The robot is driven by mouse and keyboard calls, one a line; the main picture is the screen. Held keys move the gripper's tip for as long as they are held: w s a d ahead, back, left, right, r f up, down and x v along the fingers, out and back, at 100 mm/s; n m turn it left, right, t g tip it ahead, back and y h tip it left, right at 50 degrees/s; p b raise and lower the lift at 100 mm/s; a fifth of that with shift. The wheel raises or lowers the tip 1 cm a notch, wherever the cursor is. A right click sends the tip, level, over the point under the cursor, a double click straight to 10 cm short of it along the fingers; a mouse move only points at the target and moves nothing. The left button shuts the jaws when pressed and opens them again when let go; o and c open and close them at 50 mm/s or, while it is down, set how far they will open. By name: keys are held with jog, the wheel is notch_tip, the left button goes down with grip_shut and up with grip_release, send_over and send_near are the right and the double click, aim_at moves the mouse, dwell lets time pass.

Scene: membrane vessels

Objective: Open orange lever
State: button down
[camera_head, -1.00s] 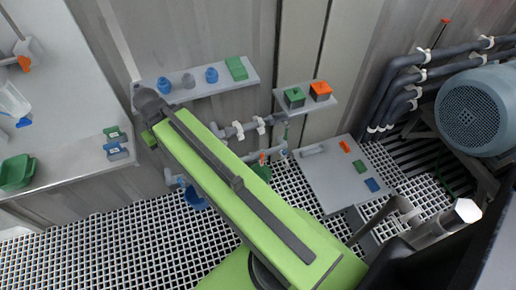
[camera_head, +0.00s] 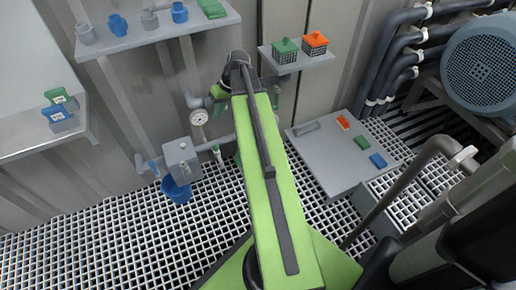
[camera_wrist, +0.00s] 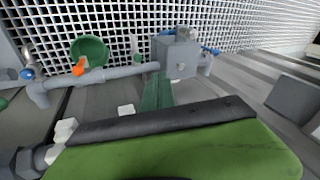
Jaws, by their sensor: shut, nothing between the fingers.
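The orange lever (camera_wrist: 79,66) shows in the wrist view at the left, on a grey horizontal pipe (camera_wrist: 105,76) beside a green round container (camera_wrist: 89,51). In the head view my green arm covers this part of the pipe, and I cannot make out the lever there. My arm rises up the middle of the head view, with its far joint in front of the wall by the pipes. In the wrist view a green link of mine with a dark strip fills the bottom. My gripper's fingers show in neither view.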

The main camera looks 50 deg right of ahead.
jog(key=s+d+f+t+b, duration=0.1)
jog(key=s+d+f+b, duration=0.2)
jog(key=d+f+b, duration=0.3)
jog(key=s+d+f+m+t+b, duration=0.1)
jog(key=s+d+f+b, duration=0.25)
jog(key=d, duration=0.45)
jog(key=s+d+f+t+b, duration=0.2)
jog(key=d+f+b, duration=0.3)
jog(key=d, duration=0.2)
jog(key=b+x, duration=0.7)
jog(key=x, duration=0.3)
jog(key=shift+s+f, duration=0.25)
